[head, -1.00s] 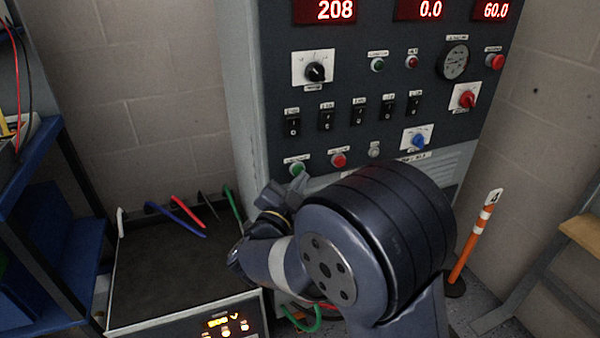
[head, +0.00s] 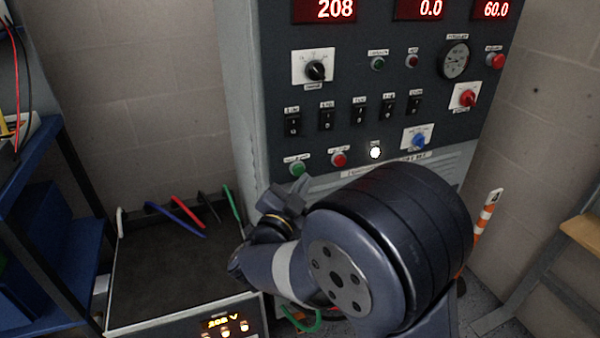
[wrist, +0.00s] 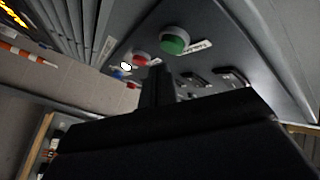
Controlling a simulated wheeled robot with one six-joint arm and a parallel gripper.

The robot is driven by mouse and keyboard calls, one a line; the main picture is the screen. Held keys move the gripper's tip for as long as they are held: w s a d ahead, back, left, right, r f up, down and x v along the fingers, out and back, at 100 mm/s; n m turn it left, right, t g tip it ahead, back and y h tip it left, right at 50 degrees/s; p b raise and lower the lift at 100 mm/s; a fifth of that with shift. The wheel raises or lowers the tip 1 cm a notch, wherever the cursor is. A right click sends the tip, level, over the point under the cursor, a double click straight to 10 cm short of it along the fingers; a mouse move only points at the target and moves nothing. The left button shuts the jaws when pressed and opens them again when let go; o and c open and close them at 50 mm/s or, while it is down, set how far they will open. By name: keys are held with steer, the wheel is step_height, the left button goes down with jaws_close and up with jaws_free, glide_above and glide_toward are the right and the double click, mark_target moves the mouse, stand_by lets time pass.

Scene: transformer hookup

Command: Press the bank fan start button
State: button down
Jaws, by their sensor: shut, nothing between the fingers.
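The green button (head: 297,168) is at the lower left of the grey control panel (head: 430,110). Its label is too small to read, so I cannot confirm it is the bank fan start button. A red button (head: 339,159) sits to its right, then a lit white lamp (head: 375,152). My gripper (head: 298,186) is shut and empty, just below the green button in the head view. In the wrist view the shut fingers (wrist: 157,82) point toward the panel below the green button (wrist: 174,40), with a gap seemingly between them.
Black rocker switches (head: 359,111), a blue knob (head: 419,140) and a red knob (head: 467,98) are above and right of the buttons. A tray-topped unit (head: 150,270) with coloured leads stands at lower left. A blue shelf (head: 60,220) is at far left and an orange-white post (head: 487,215) at right.

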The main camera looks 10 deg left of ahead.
steer(key=s+d, duration=0.2)
steer(key=s, duration=0.3)
steer(key=shift+s+d+b, duration=0.2)
steer(key=shift+d+b, duration=0.15)
steer(key=shift+b, duration=0.05)
stand_by(0.6)
